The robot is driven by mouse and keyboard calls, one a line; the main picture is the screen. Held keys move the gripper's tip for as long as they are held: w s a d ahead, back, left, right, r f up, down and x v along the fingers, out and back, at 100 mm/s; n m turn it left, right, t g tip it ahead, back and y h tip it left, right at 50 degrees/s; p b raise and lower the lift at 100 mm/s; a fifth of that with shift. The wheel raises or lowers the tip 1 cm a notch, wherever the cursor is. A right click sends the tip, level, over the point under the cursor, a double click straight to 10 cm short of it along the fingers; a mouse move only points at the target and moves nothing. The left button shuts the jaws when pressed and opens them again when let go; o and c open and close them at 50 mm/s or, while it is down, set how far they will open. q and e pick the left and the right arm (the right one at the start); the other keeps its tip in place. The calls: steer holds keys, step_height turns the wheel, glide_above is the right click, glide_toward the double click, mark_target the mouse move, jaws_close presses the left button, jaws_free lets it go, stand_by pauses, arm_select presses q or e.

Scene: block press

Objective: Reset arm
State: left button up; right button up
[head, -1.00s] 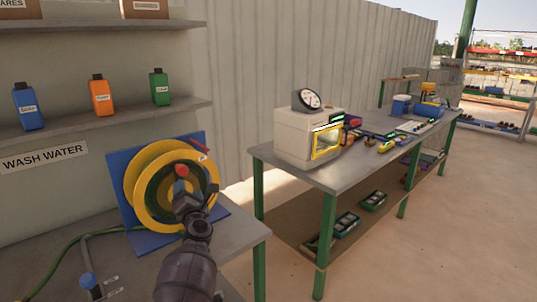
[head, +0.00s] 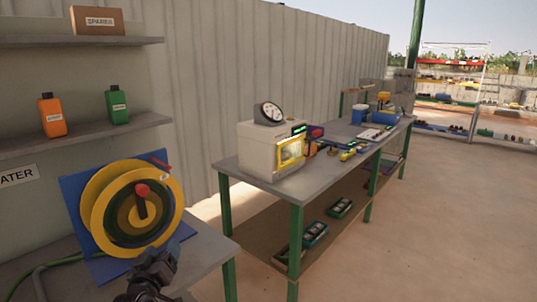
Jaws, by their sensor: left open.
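My left gripper (head: 158,262) is low in the head view, in front of the lower edge of a round yellow and dark dial (head: 103,212). It is open, and nothing shows between its fingers. The dial stands on a blue backing board (head: 72,195) on the near bench. A dark lever with a red knob (head: 142,190) is at the dial's middle, pointing up, and the gripper is apart from it. A small red piece (head: 160,163) sits at the board's upper right. My right gripper is not in view.
A grey table (head: 226,167) with green legs stands to the right, bearing a beige machine (head: 258,150) with a yellow-framed window and a gauge (head: 268,113). A shelf with an orange bottle (head: 52,115) and a green bottle (head: 117,107) is above the dial. Open floor lies at right.

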arm_select(q)
steer(key=s+f+m+g, duration=0.2)
steer(key=s+f+g, duration=0.1)
steer(key=s+f, duration=0.8)
steer(key=s+f+m+g, duration=0.2)
steer(key=s+f, duration=0.8)
steer(key=s, duration=1.1)
steer(key=shift+a+f+m+g+y, duration=0.3)
steer(key=shift+a+f+m+g, duration=0.1)
steer(key=shift+g, duration=0.6)
